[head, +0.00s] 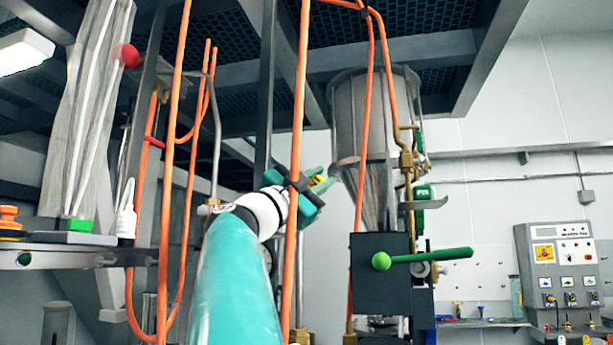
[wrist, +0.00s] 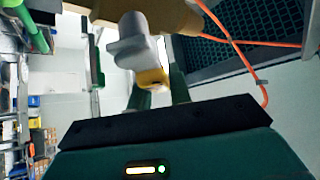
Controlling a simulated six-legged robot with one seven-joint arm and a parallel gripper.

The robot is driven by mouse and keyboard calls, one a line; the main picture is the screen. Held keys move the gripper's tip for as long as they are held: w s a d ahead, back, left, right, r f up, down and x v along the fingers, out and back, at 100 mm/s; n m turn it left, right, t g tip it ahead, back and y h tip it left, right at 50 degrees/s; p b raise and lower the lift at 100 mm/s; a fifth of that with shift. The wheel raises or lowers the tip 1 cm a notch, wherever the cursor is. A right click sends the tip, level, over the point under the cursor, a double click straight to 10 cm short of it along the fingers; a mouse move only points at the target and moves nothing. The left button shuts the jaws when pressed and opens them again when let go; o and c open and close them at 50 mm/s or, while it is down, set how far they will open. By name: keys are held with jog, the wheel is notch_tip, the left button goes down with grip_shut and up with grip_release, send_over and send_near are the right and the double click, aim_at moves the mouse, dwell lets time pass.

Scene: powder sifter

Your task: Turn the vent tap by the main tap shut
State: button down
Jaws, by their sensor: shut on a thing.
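My gripper (head: 320,181) is in front of the steel hopper, at the end of my teal arm. In the wrist view its two dark green fingers (wrist: 157,84) are shut on a small tap handle with a yellow end (wrist: 152,78) and a grey body (wrist: 133,45), which I take for the vent tap. The handle sits just below a tan, brass-like body (wrist: 165,14). In the head view only a little yellow (head: 317,180) shows between the fingers. I cannot tell for certain which fitting is the main tap.
Orange hoses (head: 298,120) hang close in front of my arm and gripper. A steel hopper (head: 375,130) stands behind, with brass pipe fittings (head: 406,160) on its right. A green lever (head: 430,257) sticks out from a dark box (head: 380,285). A control panel (head: 557,270) stands at the right.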

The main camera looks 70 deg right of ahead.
jog(key=shift+s+d+f+m+y, duration=0.1)
jog(key=shift+s+f+m+y, duration=0.3)
jog(key=shift+f+m+y, duration=0.75)
jog(key=shift+s+f+m+y, duration=0.45)
jog(key=shift+m+y, duration=0.8)
jog(key=shift+m, duration=0.75)
jog(key=shift+s+d+f+m+y, duration=0.1)
jog(key=shift+s+f+m+y, duration=0.2)
jog(key=shift+f+m+y, duration=1.05)
jog(key=shift+r+m, duration=0.3)
jog(key=shift+r, duration=0.05)
jog(key=c, duration=1.3)
grip_release()
jog(key=shift+s+a, duration=0.1)
jog(key=shift+a, duration=0.05)
jog(key=v, duration=1.3)
jog(key=shift+w+a, duration=0.3)
jog(key=shift+w, duration=0.05)
